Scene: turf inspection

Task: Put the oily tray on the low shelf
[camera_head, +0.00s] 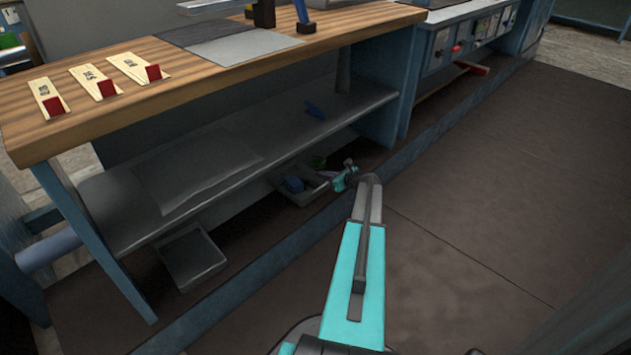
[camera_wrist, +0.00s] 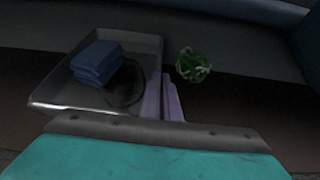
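The oily tray (camera_wrist: 62,85) is a shallow grey tray with a dark stain on its floor and a folded blue thing (camera_wrist: 97,62) in it. In the head view the tray (camera_head: 305,197) sits low under the bench, below the grey low shelf (camera_head: 112,215). My gripper (camera_wrist: 163,98) is at the tray's right wall, its two pale purple fingers close together. Whether the wall is between the fingers is not clear. In the head view my gripper (camera_head: 330,177) is small and partly hidden by my wrist.
A green crumpled thing (camera_wrist: 193,65) lies right of the tray. A second, empty tray (camera_head: 190,258) stands lower left. A blue beam (camera_head: 290,235) runs along the front.

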